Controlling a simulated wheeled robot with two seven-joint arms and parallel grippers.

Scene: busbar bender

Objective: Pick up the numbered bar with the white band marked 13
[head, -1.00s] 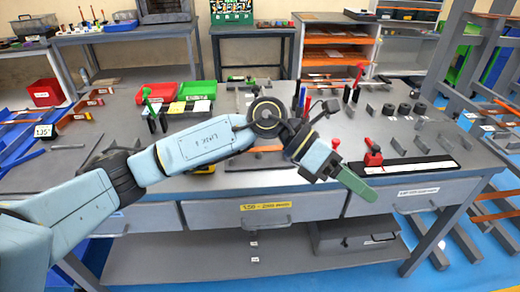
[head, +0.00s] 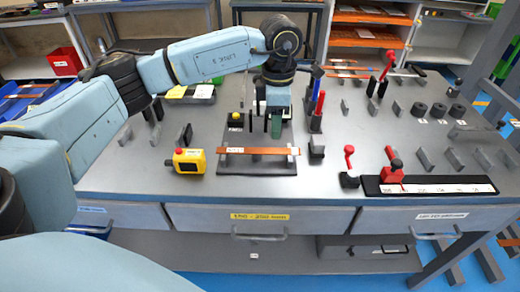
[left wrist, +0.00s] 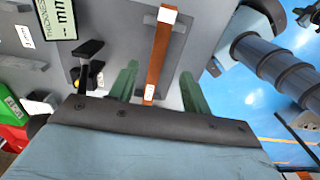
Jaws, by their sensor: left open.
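A copper bar (head: 262,151) lies level across low supports on a dark plate, near the middle front of the table. It has white bands near its ends, but I cannot read their number. My left gripper (head: 275,125) points down just behind and above the bar in the head view. In the left wrist view the copper bar (left wrist: 158,50) runs lengthwise between the two green fingers, with a white label near each end. The left gripper (left wrist: 157,85) is open, with a gap on both sides of the bar. My right gripper is not in view.
A yellow box (head: 189,160) with a red button stands left of the bar. Red and blue upright handles (head: 317,100) stand close right of the gripper. A red-handled clamp (head: 393,172) sits on a black rail at the right. Several dark cylinders (head: 438,110) stand behind it.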

